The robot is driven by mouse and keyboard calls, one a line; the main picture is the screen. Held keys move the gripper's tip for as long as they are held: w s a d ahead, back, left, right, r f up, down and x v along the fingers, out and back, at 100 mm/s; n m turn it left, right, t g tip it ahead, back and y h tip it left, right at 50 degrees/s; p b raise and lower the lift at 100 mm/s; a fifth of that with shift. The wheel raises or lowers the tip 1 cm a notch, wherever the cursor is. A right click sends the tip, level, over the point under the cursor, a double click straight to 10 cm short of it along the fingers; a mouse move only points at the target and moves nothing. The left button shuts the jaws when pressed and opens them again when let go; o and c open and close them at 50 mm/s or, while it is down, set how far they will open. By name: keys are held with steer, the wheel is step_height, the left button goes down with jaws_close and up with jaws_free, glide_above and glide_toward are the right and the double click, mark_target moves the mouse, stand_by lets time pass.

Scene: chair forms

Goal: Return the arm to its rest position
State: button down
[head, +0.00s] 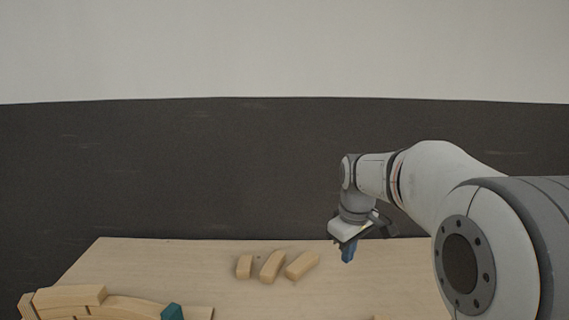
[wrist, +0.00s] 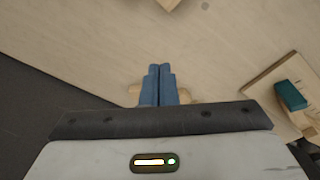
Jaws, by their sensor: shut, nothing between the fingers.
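My gripper (head: 348,252) has blue fingers and hangs over the far part of the wooden table, to the right of the loose wooden blocks. In the wrist view the two blue fingers (wrist: 158,84) lie side by side, shut, with nothing between them. My arm reaches in from the right of the head view, bent, with its gripper pointing down. The gripper appears above the table top and apart from the blocks.
Three pale wooden blocks, a left one (head: 244,266), a middle one (head: 272,266) and a right one (head: 302,265), lie on the table (head: 150,262). A curved wooden assembly (head: 70,296) with a teal block (head: 172,312) stands at the near left. The table's right middle looks clear.

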steer(key=s+f+m, duration=0.2)
steer(key=s+m, duration=0.1)
steer(key=s, duration=0.8)
steer(key=s+f+m+t, duration=0.1)
steer(key=s+m, duration=0.3)
steer(key=s, duration=0.7)
steer(key=shift+s+d+f, duration=0.3)
steer(key=shift+d+f, duration=0.05)
steer(key=shift+f, duration=0.1)
